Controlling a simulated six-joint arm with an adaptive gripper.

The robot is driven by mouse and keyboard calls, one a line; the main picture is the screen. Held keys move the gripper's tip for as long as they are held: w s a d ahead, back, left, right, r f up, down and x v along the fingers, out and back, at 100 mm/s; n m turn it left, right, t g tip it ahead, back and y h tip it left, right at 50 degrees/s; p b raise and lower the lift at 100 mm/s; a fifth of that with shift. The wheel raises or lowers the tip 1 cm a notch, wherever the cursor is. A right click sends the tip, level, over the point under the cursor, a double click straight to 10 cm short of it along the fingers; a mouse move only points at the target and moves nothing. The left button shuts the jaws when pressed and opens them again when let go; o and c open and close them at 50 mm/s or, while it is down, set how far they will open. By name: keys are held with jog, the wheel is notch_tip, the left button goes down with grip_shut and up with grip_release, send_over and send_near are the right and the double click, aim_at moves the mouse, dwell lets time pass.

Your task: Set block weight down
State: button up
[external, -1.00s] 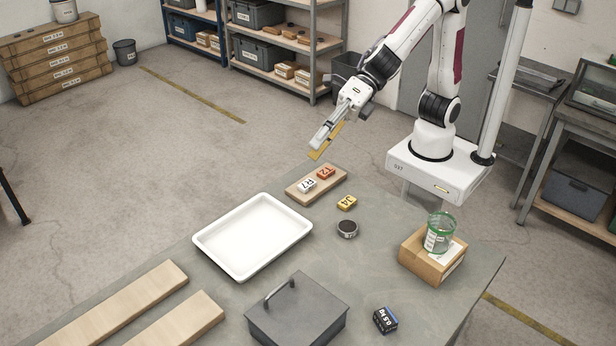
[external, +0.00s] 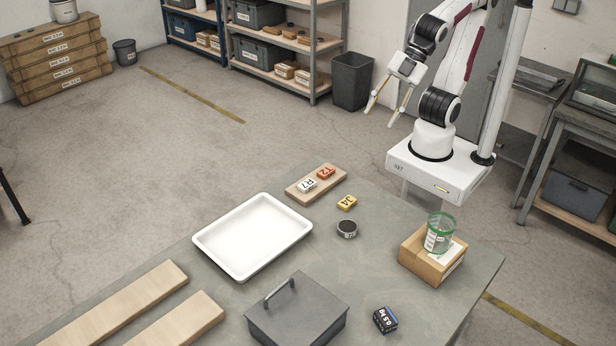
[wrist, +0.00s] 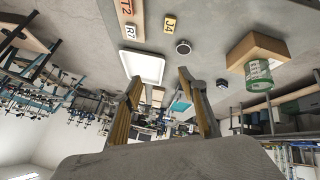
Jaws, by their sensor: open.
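The block weight (external: 385,320), a dark cube with a white "0.5 kg" label and blue edging, sits on the table (external: 350,268) near its front right, to the right of a grey lidded box. My gripper (external: 379,117) is open and empty, raised in the air beyond the table's far edge and far from the weight. In the wrist view my gripper's two yellowish fingers (wrist: 160,95) are spread with nothing between them. A small dark block (wrist: 222,84) in that view may be the weight.
A white tray (external: 253,269), a grey box with a handle (external: 310,318), a round dark tin (external: 347,230), a yellow block (external: 346,203) and a wooden board with two labelled blocks (external: 300,197) are on the table.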

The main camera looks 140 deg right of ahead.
jog(key=s+a+f+m+g+y, duration=0.1)
jog(key=s+a+f+m, duration=0.2)
jog(key=s, duration=0.5)
jog(key=shift+s+a+f+m+g, duration=0.2)
jog(key=shift+s+m+g, duration=0.1)
jog(key=shift+m, duration=0.2)
dwell(0.6)
